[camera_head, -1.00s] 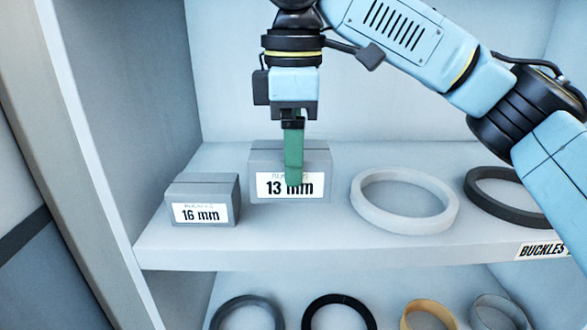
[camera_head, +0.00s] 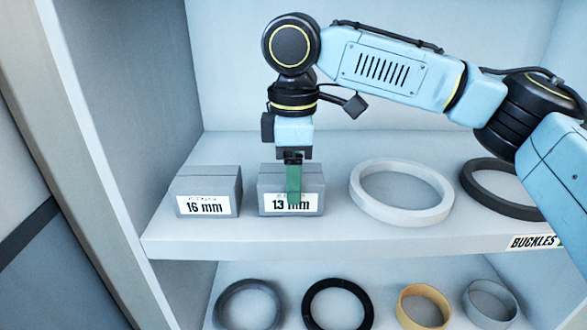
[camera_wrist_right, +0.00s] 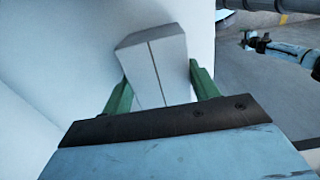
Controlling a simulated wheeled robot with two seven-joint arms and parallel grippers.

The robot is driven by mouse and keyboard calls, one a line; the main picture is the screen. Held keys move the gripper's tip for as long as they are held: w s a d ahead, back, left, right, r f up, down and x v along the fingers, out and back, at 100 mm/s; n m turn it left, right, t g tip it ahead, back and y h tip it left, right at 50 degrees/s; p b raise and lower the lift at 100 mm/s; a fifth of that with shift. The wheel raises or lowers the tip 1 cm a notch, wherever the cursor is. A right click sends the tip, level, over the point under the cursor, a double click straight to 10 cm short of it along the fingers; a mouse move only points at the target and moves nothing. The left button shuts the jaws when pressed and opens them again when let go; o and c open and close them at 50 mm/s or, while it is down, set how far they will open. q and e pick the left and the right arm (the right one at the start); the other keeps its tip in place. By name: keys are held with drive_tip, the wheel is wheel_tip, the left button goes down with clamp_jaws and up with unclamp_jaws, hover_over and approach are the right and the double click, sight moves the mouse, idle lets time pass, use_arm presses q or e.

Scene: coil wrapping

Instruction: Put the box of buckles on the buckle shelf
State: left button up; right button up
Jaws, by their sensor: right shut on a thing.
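The grey buckle box labelled 13 mm (camera_head: 268,198) is on the buckle shelf (camera_head: 400,240), or only just above it; I cannot tell if it touches. My right gripper (camera_head: 293,185) comes down from above, shut on this box, with a green finger over part of its label. In the right wrist view the box (camera_wrist_right: 155,65) sits between the two green fingers (camera_wrist_right: 162,92). The box looks upright. A small, distant blue and dark arm of mine shows in the right wrist view; its gripper (camera_wrist_right: 250,40) is too small to read.
A grey 16 mm box (camera_head: 208,192) stands just left, with a narrow gap. A white ring (camera_head: 440,208) and a dark ring (camera_head: 490,205) lie to the right. Several rings lie on the shelf below. The cabinet's left wall (camera_head: 140,90) is close by.

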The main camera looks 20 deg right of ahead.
drive_tip(key=o, duration=1.3)
drive_tip(key=shift+f, duration=0.15)
drive_tip(key=shift+r+b, duration=0.45)
drive_tip(key=shift+r, duration=3.5)
